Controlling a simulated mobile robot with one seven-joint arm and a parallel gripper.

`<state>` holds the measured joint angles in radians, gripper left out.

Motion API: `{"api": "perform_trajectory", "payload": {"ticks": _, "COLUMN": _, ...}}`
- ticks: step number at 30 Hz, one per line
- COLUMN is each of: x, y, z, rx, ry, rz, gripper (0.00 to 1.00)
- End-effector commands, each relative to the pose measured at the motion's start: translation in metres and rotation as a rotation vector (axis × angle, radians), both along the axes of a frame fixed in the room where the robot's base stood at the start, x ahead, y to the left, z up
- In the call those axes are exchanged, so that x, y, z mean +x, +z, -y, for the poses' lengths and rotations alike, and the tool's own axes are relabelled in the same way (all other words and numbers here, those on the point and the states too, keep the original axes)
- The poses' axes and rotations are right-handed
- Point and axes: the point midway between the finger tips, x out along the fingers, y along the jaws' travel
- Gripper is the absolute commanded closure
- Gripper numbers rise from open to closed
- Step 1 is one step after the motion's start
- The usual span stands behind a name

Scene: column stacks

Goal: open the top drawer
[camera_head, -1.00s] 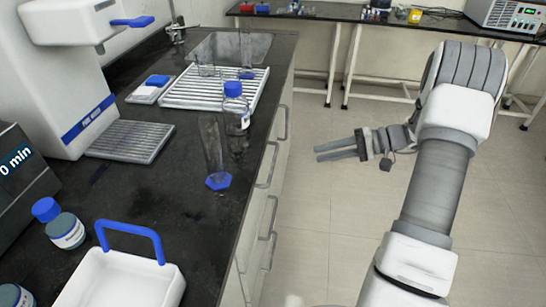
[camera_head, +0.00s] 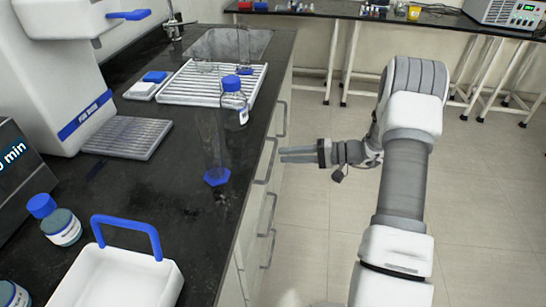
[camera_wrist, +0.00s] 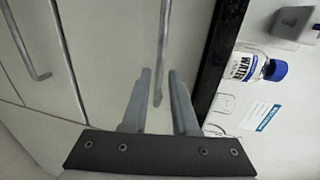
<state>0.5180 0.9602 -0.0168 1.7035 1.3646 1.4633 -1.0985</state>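The drawer front under the black counter is pale, and its top bar handle (camera_head: 269,160) runs just below the counter edge. The drawer looks shut. My gripper (camera_head: 282,155) is beside this handle, fingers pointing left at the cabinet. In the wrist view the gripper (camera_wrist: 160,74) is open and empty. The grey bar handle (camera_wrist: 163,40) nearest the counter edge shows between and beyond the two fingertips; I cannot tell whether they touch it.
Lower handles (camera_head: 269,220) sit below on the cabinet. The black counter (camera_head: 140,195) holds a blue-capped bottle (camera_head: 233,98), a glass cylinder (camera_head: 211,145), a white tray with blue handle (camera_head: 110,280) and a drying rack (camera_head: 190,85). The floor (camera_head: 320,215) right of the cabinet is clear.

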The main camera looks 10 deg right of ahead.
Motion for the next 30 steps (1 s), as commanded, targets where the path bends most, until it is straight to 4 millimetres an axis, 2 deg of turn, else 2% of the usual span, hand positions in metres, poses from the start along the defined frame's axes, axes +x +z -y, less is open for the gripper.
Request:
{"api": "perform_trajectory", "payload": {"ticks": 3, "x": 0.008, "y": -0.005, "z": -0.021, "rx": 0.000, "ry": 0.003, "rz": -0.001, "gripper": 0.73}}
{"api": "perform_trajectory", "payload": {"ticks": 9, "x": 0.016, "y": -0.010, "z": -0.040, "rx": 0.001, "ry": 0.001, "rz": -0.001, "gripper": 0.73}}
{"api": "perform_trajectory", "payload": {"ticks": 20, "x": 0.018, "y": -0.010, "z": -0.045, "rx": 0.000, "ry": 0.000, "rz": -0.001, "gripper": 0.73}}
{"api": "perform_trajectory", "payload": {"ticks": 25, "x": 0.018, "y": -0.010, "z": -0.044, "rx": 0.000, "ry": 0.000, "rz": -0.001, "gripper": 1.00}}
{"api": "perform_trajectory", "payload": {"ticks": 30, "x": 0.018, "y": -0.010, "z": -0.044, "rx": 0.000, "ry": 0.000, "rz": -0.001, "gripper": 1.00}}
